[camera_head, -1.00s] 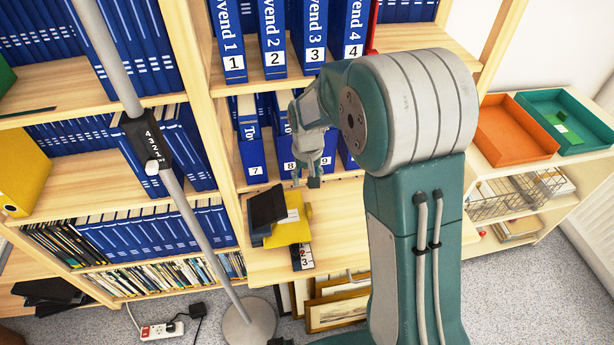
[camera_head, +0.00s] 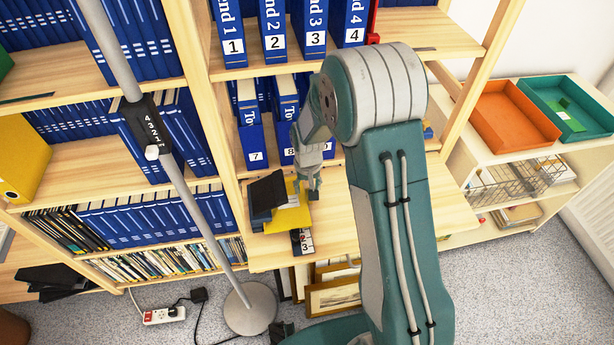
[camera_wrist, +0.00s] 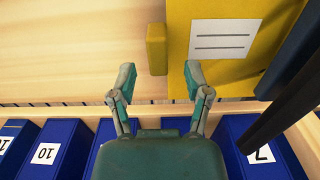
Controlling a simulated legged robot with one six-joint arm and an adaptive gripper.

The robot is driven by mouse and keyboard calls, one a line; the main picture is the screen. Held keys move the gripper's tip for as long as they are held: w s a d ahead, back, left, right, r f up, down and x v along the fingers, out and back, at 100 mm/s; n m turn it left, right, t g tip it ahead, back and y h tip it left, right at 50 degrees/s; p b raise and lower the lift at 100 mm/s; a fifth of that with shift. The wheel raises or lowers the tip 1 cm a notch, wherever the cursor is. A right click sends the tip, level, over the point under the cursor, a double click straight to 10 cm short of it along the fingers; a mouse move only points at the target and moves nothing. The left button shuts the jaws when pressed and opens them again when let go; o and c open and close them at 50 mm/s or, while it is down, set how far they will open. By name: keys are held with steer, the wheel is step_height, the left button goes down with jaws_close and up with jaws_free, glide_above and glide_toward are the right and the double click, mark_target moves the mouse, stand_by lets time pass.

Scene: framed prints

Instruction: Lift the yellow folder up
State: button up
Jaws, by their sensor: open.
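A yellow folder (camera_head: 290,216) lies on the low shelf, partly under dark items. In the wrist view the yellow folder (camera_wrist: 238,68) shows a white label with lines, and a small yellow block (camera_wrist: 156,48) sticks out at its left side. My gripper (camera_head: 314,190) is at the folder's right side. In the wrist view my gripper (camera_wrist: 160,75) is open and empty, its fingertips spread to either side of the near end of the yellow block. I cannot tell whether a finger touches it.
Dark binders (camera_head: 266,195) lean over the folder's left part. Blue numbered binders (camera_head: 250,130) stand behind on the shelf. A grey pole (camera_head: 190,210) stands left of the shelf. Another yellow binder (camera_head: 24,155) stands far left. Bare shelf (camera_head: 350,235) lies to the right.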

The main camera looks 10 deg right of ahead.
steer(key=shift+f, duration=0.45)
jaws_close()
steer(key=shift+d, duration=0.15)
